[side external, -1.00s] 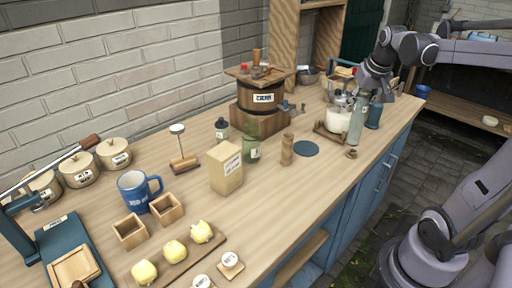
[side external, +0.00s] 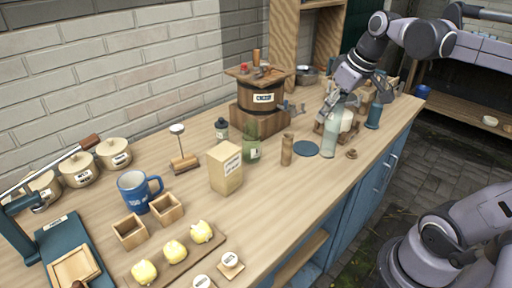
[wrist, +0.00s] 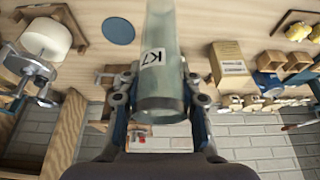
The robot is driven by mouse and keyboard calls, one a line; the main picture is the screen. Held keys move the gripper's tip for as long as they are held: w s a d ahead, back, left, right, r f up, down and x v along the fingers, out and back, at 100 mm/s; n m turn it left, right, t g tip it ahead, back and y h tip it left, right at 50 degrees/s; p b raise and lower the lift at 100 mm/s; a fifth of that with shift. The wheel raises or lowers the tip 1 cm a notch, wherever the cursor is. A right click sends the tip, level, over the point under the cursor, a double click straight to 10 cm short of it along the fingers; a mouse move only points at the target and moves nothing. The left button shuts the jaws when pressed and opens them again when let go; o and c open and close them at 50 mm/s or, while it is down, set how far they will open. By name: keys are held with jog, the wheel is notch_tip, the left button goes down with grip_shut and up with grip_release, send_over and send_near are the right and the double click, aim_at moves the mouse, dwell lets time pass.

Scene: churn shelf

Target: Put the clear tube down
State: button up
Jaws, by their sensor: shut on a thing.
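The clear tube (side external: 329,136) is a tall, pale, see-through cylinder standing roughly upright near the front edge of the bench. In the wrist view the clear tube (wrist: 164,70) carries a white K7 label. My gripper (side external: 335,104) is shut on its upper part, and in the wrist view my gripper (wrist: 160,100) has a finger on either side of it. The tube's lower end is just right of a dark blue round mat (side external: 306,149). I cannot tell whether it touches the bench.
A small wooden stopper (side external: 351,154) lies right of the tube. A wooden cylinder (side external: 287,149) and a green bottle (side external: 251,148) stand left of the mat. The white jar (side external: 347,118) is behind the tube, and a blue-grey bottle (side external: 374,114) is to its right.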

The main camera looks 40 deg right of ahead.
jog(key=s+a+n+y, duration=0.15)
jog(key=a+n, duration=0.35)
jog(key=a, duration=0.5)
jog(key=w+a+f, duration=0.2)
jog(key=a+f, duration=0.9)
jog(key=a, duration=0.1)
jog(key=shift+w, duration=0.25)
jog(key=shift+f, duration=0.15)
jog(key=o, duration=1.1)
jog(key=shift+o, duration=0.2)
